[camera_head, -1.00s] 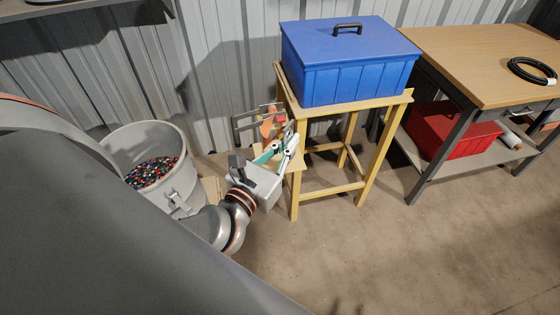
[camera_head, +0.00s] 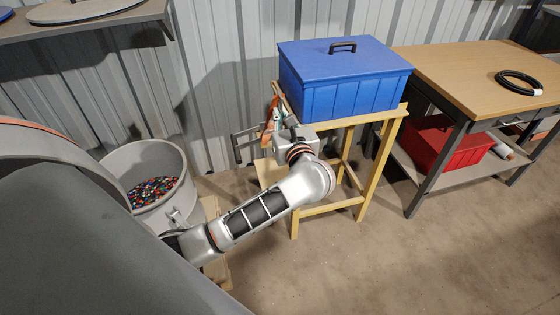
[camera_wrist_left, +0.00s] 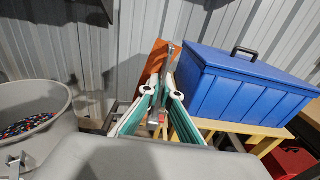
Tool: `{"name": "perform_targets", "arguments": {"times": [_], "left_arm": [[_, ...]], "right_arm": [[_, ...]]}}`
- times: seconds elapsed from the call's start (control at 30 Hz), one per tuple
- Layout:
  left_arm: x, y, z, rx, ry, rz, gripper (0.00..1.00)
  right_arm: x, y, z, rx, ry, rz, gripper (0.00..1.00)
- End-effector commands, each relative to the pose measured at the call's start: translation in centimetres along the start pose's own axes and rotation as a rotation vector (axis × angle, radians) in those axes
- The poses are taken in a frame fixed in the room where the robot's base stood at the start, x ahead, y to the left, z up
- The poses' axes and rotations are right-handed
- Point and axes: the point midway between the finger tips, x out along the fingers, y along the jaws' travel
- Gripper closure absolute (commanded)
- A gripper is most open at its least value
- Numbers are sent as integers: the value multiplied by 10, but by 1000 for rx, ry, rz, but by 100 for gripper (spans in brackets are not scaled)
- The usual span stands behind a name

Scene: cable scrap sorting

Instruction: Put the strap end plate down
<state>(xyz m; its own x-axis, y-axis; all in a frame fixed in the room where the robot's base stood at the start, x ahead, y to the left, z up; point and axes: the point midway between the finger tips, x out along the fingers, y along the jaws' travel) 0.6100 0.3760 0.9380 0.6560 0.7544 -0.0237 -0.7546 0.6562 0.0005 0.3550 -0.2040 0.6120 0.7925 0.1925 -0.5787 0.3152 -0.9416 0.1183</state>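The strap end plate appears to be the flat orange-brown piece (camera_head: 268,124), upright left of the blue box; it also shows in the left wrist view (camera_wrist_left: 154,60). My left gripper (camera_head: 276,118) is at it, and in the wrist view its teal and white fingers (camera_wrist_left: 164,80) close in around its near end, with a grey strip between them. It looks shut on the plate, though the exact contact is partly hidden. My right gripper is in neither current view.
A blue lidded box (camera_head: 345,88) stands on a wooden stand (camera_head: 368,175). A grey bin (camera_head: 122,160) of coloured granules is left. A dark frame (camera_head: 237,148) stands behind the gripper by the metal wall. A workbench (camera_head: 460,65) is right; floor in front is clear.

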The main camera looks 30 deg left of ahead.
Motion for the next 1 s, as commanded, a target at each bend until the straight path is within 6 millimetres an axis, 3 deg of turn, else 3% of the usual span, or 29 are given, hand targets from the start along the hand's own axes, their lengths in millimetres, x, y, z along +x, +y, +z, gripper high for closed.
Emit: {"name": "perform_targets", "arguments": {"times": [0.1, 0.4, 1.0], "left_arm": [[1, 1, -33, 8, 0, 0, 100], [2, 0, -100, 5, -1, -1, 100], [4, 0, -160, 1, -2, -1, 100]], "right_arm": [[2, 0, 5, -3, -5, 0, 43], [4, 2, 8, -10, -5, 5, 43], [10, 4, 9, -20, 2, 11, 43]]}}
